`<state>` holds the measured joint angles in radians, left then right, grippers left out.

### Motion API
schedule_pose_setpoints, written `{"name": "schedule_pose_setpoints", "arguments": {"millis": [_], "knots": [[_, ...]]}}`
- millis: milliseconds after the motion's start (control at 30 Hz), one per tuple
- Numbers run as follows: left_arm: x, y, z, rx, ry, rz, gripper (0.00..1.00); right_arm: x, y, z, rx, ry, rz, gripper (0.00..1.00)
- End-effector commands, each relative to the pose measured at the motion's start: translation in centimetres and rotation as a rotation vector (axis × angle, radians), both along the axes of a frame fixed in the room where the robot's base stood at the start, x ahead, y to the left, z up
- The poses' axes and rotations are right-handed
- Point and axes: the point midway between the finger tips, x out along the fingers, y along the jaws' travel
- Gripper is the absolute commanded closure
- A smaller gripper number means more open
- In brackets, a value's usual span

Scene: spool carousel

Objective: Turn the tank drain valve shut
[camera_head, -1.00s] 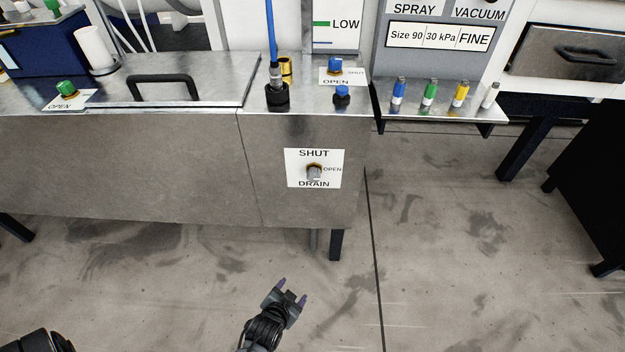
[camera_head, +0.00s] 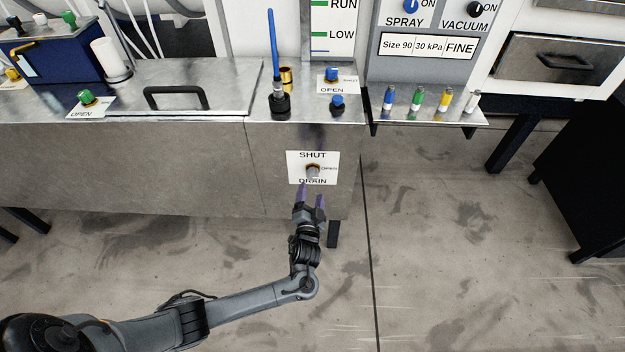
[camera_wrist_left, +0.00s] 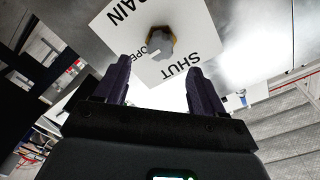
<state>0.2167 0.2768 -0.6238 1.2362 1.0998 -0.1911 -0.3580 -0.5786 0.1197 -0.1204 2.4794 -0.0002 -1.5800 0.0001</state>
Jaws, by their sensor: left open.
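The drain valve knob (camera_head: 313,170) is a small grey knob with a brass-coloured base. It sits on a white label (camera_head: 328,161) marked SHUT, OPEN and DRAIN, on the front face of the metal tank (camera_head: 200,160). My left gripper (camera_head: 311,193) is just below the knob, its purple fingers pointing up at it. In the left wrist view the fingers (camera_wrist_left: 160,88) are apart and empty, with the knob (camera_wrist_left: 160,43) ahead, beyond the tips and between their lines. The knob's exact pointing direction is hard to tell. My right gripper is not in view.
On the tank top are a blue valve (camera_head: 332,74), a smaller blue knob (camera_head: 338,102), a green valve (camera_head: 87,97) and a black handle (camera_head: 176,97). A small shelf (camera_head: 430,115) with coloured bottles juts out at right. The floor below is clear.

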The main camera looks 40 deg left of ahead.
Motion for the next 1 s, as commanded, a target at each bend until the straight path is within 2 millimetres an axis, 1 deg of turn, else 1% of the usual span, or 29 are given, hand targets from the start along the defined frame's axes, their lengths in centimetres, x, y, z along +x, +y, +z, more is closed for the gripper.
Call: {"name": "schedule_pose_setpoints", "arguments": {"millis": [33,200,400,600,900,967,1000], "knots": [[0.8,0.6,-0.2,0.004,-0.002,0.001,0.30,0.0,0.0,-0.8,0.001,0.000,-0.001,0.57],[3.0,2.2,-0.2,0.003,-0.002,0.002,0.30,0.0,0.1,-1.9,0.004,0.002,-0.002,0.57],[5.0,3.5,-0.2,0.001,0.000,0.001,0.30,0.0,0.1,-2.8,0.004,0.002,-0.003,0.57],[5.8,4.1,-0.1,-0.001,-0.001,0.000,0.30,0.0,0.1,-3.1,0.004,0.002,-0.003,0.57],[5.9,4.1,0.0,0.000,0.001,0.001,0.30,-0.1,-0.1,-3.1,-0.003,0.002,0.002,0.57],[5.9,4.1,0.0,0.000,0.001,0.001,0.40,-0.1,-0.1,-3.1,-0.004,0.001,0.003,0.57],[5.9,4.2,0.0,0.000,0.001,0.001,0.46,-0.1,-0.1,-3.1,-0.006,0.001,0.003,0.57]]}}
